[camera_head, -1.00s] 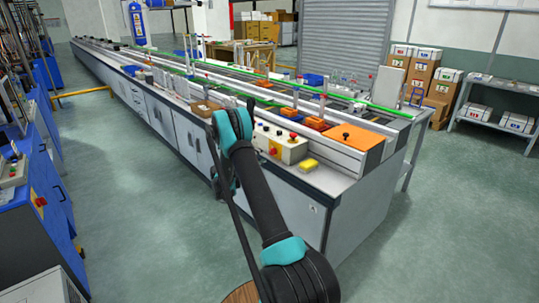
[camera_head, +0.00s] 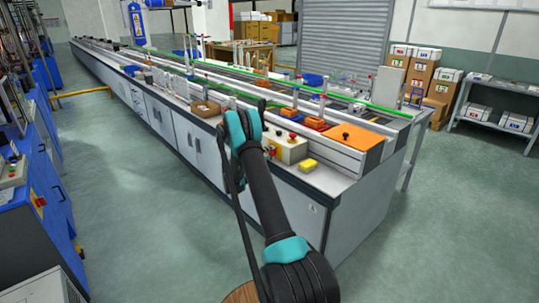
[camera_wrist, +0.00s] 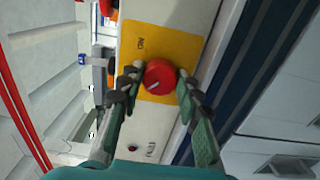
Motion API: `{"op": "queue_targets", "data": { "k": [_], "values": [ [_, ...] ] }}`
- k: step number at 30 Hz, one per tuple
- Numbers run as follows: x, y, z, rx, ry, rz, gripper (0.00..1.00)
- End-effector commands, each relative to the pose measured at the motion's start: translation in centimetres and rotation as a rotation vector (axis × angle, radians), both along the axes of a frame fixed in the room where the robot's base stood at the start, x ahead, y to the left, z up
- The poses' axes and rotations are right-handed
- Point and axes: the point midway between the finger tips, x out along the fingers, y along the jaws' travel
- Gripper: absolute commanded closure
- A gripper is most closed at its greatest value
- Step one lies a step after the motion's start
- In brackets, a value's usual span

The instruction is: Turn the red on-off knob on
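The red knob (camera_wrist: 160,77) sits on a yellow plate (camera_wrist: 180,46) in the wrist view. The plate has an "ON" label to the knob's left, and a white mark shows on the knob's lower left. My gripper (camera_wrist: 160,76) is open, with one finger on each side of the knob. A narrow gap seems to lie between the fingertips and the knob; I cannot tell contact for sure. In the head view the cream control box (camera_head: 292,153) stands at the bench's front edge, its left part partly behind my arm, which also hides my fingers.
A yellow block (camera_head: 308,166) lies right of the box, and an orange unit (camera_head: 356,141) stands behind it. An open cardboard box (camera_head: 206,109) is on the bench to the left. The floor in front of the bench is clear.

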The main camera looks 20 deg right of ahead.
Motion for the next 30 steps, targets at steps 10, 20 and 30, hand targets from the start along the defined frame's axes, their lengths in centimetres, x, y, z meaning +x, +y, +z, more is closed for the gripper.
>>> {"op": "queue_targets", "data": {
  "k": [10,20,30],
  "values": [
    [-0.02,0.02,-0.04,0.01,-0.024,0.0,0.95],
    [-0.02,0.05,-0.06,0.075,-0.204,0.0,0.95],
    [-0.02,0.07,-0.07,0.184,-0.503,0.0,0.95]
  ]
}}
